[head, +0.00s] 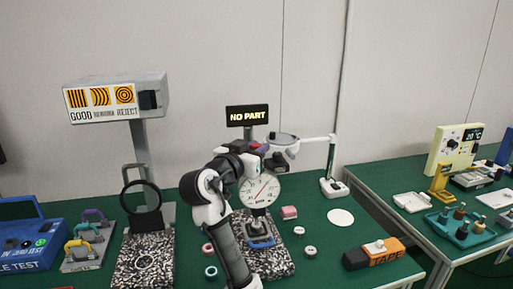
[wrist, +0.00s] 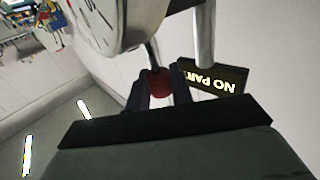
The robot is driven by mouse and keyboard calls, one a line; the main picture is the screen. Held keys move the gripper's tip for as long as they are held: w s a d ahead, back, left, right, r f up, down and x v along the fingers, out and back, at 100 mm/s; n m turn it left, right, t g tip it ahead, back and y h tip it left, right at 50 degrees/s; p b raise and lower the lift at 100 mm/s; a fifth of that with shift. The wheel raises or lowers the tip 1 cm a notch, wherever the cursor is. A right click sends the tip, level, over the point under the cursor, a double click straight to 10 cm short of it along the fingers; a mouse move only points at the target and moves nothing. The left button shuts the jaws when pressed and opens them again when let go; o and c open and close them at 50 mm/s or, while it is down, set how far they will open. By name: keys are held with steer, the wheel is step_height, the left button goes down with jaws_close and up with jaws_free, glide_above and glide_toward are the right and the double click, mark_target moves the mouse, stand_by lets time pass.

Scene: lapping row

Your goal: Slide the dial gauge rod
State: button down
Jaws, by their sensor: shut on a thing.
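The dial gauge (head: 260,189) has a round white face with a red needle and stands over a speckled stone plate (head: 279,268). My gripper (head: 256,148) is at the top of the gauge, just below the NO PART sign. In the wrist view, my gripper's dark fingers (wrist: 160,88) are shut on a red knob (wrist: 158,82) at the end of the thin metal rod (wrist: 152,55) beside the gauge. The gauge face (wrist: 110,15) shows at the top left there. Part of the gauge and its stand is hidden behind my arm in the head view.
The lit NO PART sign (head: 247,115) is close above my gripper; it also shows in the wrist view (wrist: 215,78). A blue-grey part (head: 260,241) sits under the gauge. An orange tape box (head: 375,253) lies at right.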

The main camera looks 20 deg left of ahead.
steer(key=c, duration=1.3)
jaws_free()
steer(key=shift+o, duration=0.2)
steer(key=s+a+b, duration=0.2)
steer(key=s, duration=1.1)
steer(key=shift+s+a, duration=0.35)
